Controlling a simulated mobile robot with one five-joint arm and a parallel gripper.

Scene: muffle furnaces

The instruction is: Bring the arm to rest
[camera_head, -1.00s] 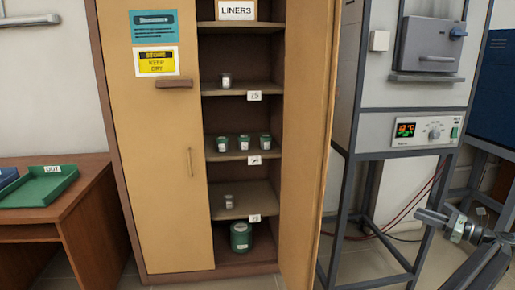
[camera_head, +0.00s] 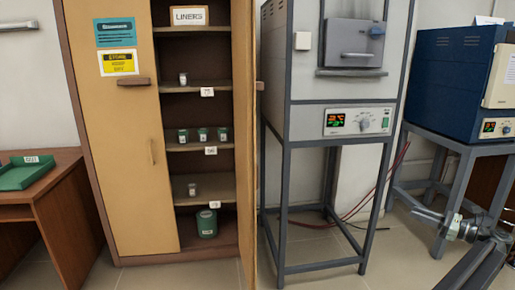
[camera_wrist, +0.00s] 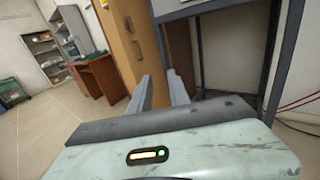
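My arm shows at the lower right of the head view, folded low in front of the furnace stands, with my gripper (camera_head: 424,214) at its left end. In the wrist view my gripper (camera_wrist: 161,88) has its two grey fingers apart, with bare space between them. It holds nothing and touches nothing that I can see. The fingers point toward the lower part of the wooden cabinet (camera_wrist: 124,40).
An open cabinet (camera_head: 110,170) holds small jars on shelves. A grey furnace (camera_head: 345,60) stands on a metal frame right of it, a blue furnace (camera_head: 445,85) further right. A desk (camera_head: 60,205) with a green tray (camera_head: 25,175) is left. Floor between is clear.

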